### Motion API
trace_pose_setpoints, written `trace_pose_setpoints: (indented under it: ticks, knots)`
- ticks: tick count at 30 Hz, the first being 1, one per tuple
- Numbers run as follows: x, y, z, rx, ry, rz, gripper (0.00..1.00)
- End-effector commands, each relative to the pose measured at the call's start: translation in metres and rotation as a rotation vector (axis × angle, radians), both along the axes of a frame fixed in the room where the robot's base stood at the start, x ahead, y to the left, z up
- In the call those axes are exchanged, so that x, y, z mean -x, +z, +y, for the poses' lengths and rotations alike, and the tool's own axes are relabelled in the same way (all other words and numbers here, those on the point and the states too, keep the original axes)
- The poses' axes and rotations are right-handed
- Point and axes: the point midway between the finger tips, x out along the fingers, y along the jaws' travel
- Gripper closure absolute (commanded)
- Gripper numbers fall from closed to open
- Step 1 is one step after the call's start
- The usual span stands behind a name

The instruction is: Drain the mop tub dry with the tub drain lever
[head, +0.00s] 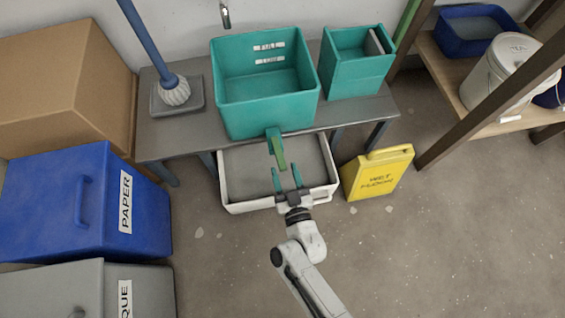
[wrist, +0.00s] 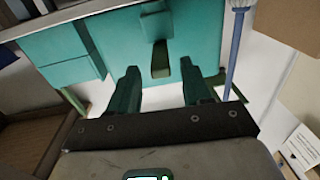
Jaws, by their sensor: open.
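The tub drain lever (head: 280,155) is a green bar hanging from a teal spout at the middle of the tub's front. My gripper (head: 286,178) is open and empty, just in front of and below the lever. In the wrist view, the lever (wrist: 160,62) shows ahead between the two fingers of my gripper (wrist: 160,70), against the tub's front wall (wrist: 100,45). I see no clear contact.
A white basin (head: 238,208) sits on the floor under the spout. A smaller teal bin (head: 355,75) and a mop (head: 172,90) flank the tub. A yellow wet-floor sign (head: 378,175) stands right, a blue paper bin (head: 60,205) left. The floor at front right is clear.

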Motion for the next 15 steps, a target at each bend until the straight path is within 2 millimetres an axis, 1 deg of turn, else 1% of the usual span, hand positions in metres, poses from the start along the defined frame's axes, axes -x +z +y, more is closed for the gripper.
trace_pose_setpoints:
  ticks: [1,6,9,15]
  knots:
    - [-0.009,0.0,0.003,-0.001,0.0,-0.003,0.51]
    - [-0.026,-0.001,0.01,0.0,0.001,0.0,0.51]
    - [-0.032,0.0,0.012,0.0,0.001,0.0,0.51]
    - [-0.033,0.0,0.012,-0.001,0.001,0.001,0.51]
